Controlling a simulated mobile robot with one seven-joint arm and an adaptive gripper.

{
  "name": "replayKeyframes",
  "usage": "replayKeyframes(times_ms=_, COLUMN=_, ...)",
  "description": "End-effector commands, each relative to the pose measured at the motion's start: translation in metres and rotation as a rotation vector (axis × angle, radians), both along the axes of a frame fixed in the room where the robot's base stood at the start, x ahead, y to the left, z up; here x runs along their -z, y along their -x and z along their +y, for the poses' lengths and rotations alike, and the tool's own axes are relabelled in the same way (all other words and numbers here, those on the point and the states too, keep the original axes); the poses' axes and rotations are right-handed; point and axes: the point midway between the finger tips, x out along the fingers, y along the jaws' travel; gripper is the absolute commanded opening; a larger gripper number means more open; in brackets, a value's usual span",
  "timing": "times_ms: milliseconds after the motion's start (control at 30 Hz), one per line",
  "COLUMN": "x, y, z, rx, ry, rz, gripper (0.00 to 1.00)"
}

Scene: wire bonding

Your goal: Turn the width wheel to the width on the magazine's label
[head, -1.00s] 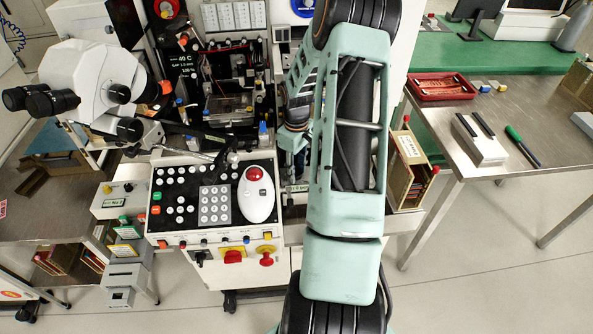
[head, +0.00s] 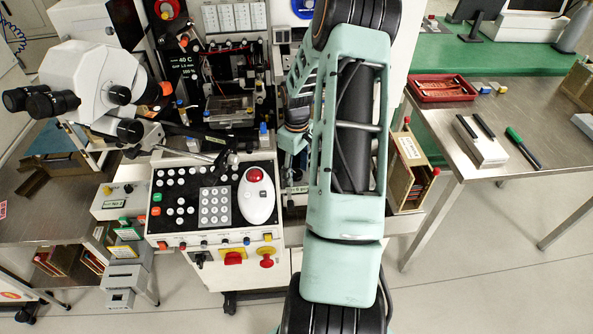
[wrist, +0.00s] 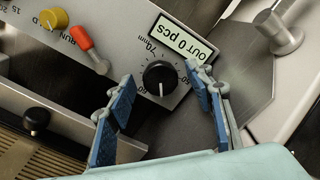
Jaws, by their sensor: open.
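The width wheel, a black knob (wrist: 160,79) with a white pointer line, sits on a light panel in the wrist view. A printed scale with "mm" runs around it; I can make out little of its numbers. The pointer line points toward the bottom of the picture. My gripper (wrist: 164,92) is open, its two blue-padded fingers on either side of the knob with gaps, apart from it. In the head view my arm hides the knob. A magazine with a white label (head: 411,147) stands right of my arm; its text is too small to read.
In the wrist view a display (wrist: 184,39) reads "OUT 0 pcs" beside the knob. A red-tipped lever (wrist: 83,40) and a yellow knob (wrist: 54,19) stand to the left. A metal post (wrist: 277,32) stands at upper right.

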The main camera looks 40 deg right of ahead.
Motion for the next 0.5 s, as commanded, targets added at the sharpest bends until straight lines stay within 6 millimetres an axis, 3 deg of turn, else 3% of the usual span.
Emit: replayKeyframes(times_ms=500, x=-0.096, y=-0.001, z=-0.001, rx=0.000, ry=0.004, rz=-0.005, gripper=0.48)
